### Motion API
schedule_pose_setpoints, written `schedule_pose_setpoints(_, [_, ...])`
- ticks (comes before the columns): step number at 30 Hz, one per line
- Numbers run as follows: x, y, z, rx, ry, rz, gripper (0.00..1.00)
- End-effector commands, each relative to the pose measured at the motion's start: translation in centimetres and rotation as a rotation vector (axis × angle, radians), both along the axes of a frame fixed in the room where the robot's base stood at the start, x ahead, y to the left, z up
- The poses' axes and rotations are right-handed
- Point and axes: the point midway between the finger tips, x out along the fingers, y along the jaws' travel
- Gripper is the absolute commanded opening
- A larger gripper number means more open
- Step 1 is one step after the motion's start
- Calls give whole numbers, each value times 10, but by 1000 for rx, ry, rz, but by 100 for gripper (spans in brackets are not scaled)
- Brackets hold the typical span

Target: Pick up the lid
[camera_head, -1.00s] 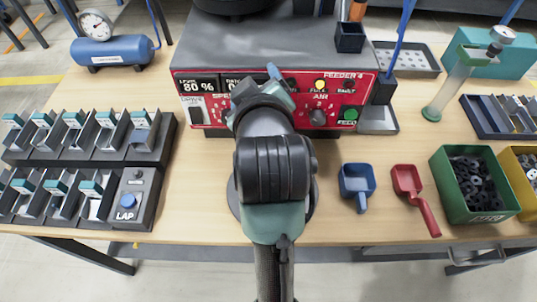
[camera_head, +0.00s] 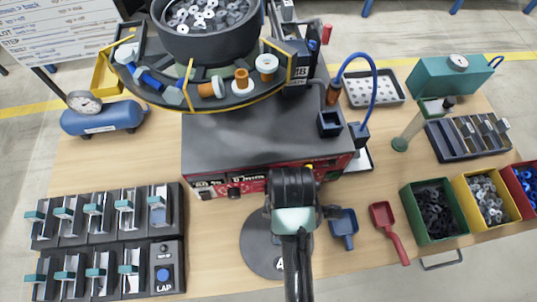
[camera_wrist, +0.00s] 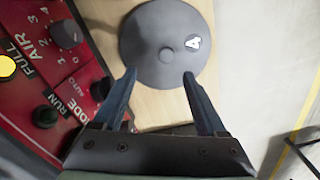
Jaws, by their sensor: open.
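The lid is a dark grey round disc (camera_head: 258,245) with a pale letter A, lying flat on the wooden table in front of the feeder. In the wrist view the lid (camera_wrist: 143,42) shows a small central knob (camera_wrist: 166,54). My gripper (camera_wrist: 158,75) is open and empty. Its two blue fingers are spread apart and point toward the lid's near edge, with the knob beyond the tips in the picture. In the head view my arm covers the lid's right part, and the fingertips are hidden.
The feeder's red control panel (camera_wrist: 30,85) is close on the left in the wrist view. A blue scoop (camera_head: 343,222) and a red scoop (camera_head: 383,214) lie right of the lid. The feeder bowl (camera_head: 210,42) holds washers. A black switch rack (camera_head: 165,250) stands left.

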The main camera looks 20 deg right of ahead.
Motion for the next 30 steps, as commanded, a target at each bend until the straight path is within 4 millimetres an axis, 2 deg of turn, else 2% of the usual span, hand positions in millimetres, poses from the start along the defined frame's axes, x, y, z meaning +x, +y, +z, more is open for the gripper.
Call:
schedule_pose_setpoints(12, [-1,1,-67,1,3,-1,74])
schedule_pose_setpoints(19, [-1,4,-83,0,2,1,74])
schedule_pose_setpoints(24, [-2,15,-107,1,3,2,74])
schedule_pose_setpoints(30, [-1,13,-126,-1,-1,-1,74])
